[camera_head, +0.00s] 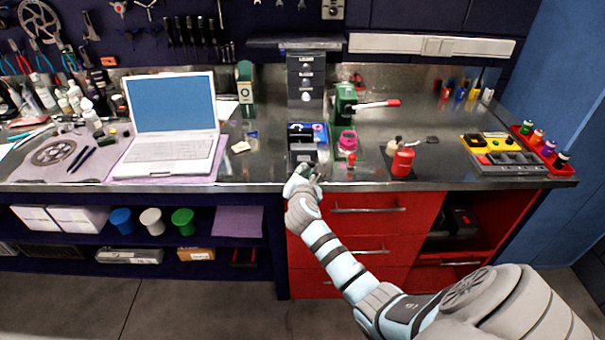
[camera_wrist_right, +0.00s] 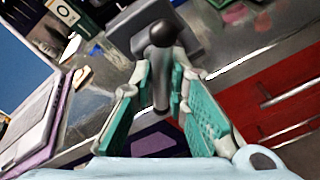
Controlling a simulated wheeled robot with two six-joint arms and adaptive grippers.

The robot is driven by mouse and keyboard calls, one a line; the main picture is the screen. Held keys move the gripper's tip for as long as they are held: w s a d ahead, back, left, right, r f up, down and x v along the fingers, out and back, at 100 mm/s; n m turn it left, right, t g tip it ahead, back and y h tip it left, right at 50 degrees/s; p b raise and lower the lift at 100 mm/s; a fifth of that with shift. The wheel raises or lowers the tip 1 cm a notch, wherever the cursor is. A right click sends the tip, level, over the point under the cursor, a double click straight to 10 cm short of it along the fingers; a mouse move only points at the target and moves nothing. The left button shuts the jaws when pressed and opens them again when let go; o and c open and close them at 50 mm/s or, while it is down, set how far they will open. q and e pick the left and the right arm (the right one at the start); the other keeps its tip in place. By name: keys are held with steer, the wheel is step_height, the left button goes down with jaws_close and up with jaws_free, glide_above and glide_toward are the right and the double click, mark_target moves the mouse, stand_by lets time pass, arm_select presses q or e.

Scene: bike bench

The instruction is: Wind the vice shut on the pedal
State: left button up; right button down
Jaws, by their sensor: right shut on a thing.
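The vice (camera_head: 303,156) is a grey block at the bench's front edge, left of the green press. A dark and blue part, perhaps the pedal, shows at its top; the gap between its jaws is too small to judge. My right gripper (camera_head: 306,178) is right in front of the vice, at the bench edge. In the right wrist view its teal fingers (camera_wrist_right: 163,92) are closed around a grey bar with a dark rounded end, which looks like the vice handle (camera_wrist_right: 161,60). The grey vice body (camera_wrist_right: 186,38) stands behind it. My left gripper is in neither view.
An open laptop (camera_head: 172,112) stands to the left. A green press (camera_head: 346,104) with a red-tipped lever, a red can (camera_head: 402,162) and a yellow tray (camera_head: 486,142) stand to the right. Red drawers (camera_head: 352,246) are below the bench edge.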

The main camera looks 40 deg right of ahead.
steer(key=m, duration=0.1)
steer(key=m+t+y, duration=0.1)
steer(key=m, duration=0.1)
steer(key=shift+s+f+y, duration=0.2)
steer(key=shift+f+y, duration=0.1)
steer(key=shift+f, duration=0.1)
steer(key=m+t+y+b, duration=0.1)
steer(key=m+b, duration=0.1)
steer(key=m, duration=0.2)
steer(key=shift+s+t, duration=0.1)
steer(key=shift+t, duration=0.3)
steer(key=shift+m, duration=0.3)
steer(key=c, duration=1.7)
jaws_free()
steer(key=shift+o, duration=0.5)
steer(key=shift+d+r, duration=0.15)
steer(key=v, duration=1.2)
